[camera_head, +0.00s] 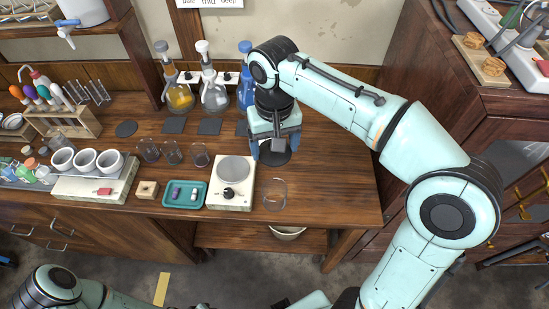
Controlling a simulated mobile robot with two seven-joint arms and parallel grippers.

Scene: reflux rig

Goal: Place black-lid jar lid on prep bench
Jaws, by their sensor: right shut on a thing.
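My right gripper (275,147) is over the right part of the wooden prep bench (340,178), pointing down. Its blue-grey fingers are shut on a small grey part above a round black disc, which I take as the black jar lid (272,157). The gripper hides part of the disc, and I cannot tell whether it touches the bench. An open clear glass jar (274,194) stands near the front edge, just in front of the gripper. Part of my left arm shows at the bottom left; its gripper is not in view.
A white hotplate (231,200) stands left of the glass jar, with a teal tray (184,204) beside it. Several glass beakers and three bottles with liquids stand farther back. Bare bench lies to the right of my right gripper.

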